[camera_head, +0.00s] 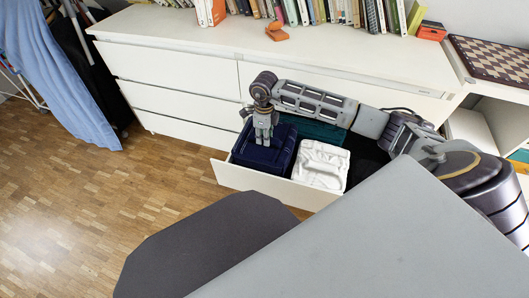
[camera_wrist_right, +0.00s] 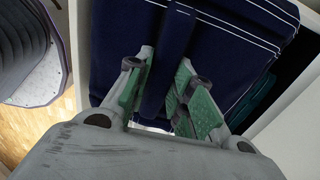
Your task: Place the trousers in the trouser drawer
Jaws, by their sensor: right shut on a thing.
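The trousers, a navy folded garment with thin white stripes (camera_wrist_right: 215,30), lie in the left part of an open white drawer (camera_head: 255,186). They also show as a dark blue block in the head view (camera_head: 262,158). My right gripper (camera_head: 264,138) points down onto them from above. In the right wrist view its green-padded fingers (camera_wrist_right: 165,97) are shut on a fold of the navy cloth. The lower part of the fold is hidden by the gripper body. My left gripper is not in view.
Inside the drawer, a white folded garment (camera_head: 321,166) lies right of the navy one, with teal cloth (camera_head: 318,131) behind. The dresser top (camera_head: 190,27) holds books at the back. A blue cloth (camera_head: 62,80) hangs at the left. The wooden floor (camera_head: 70,215) is clear.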

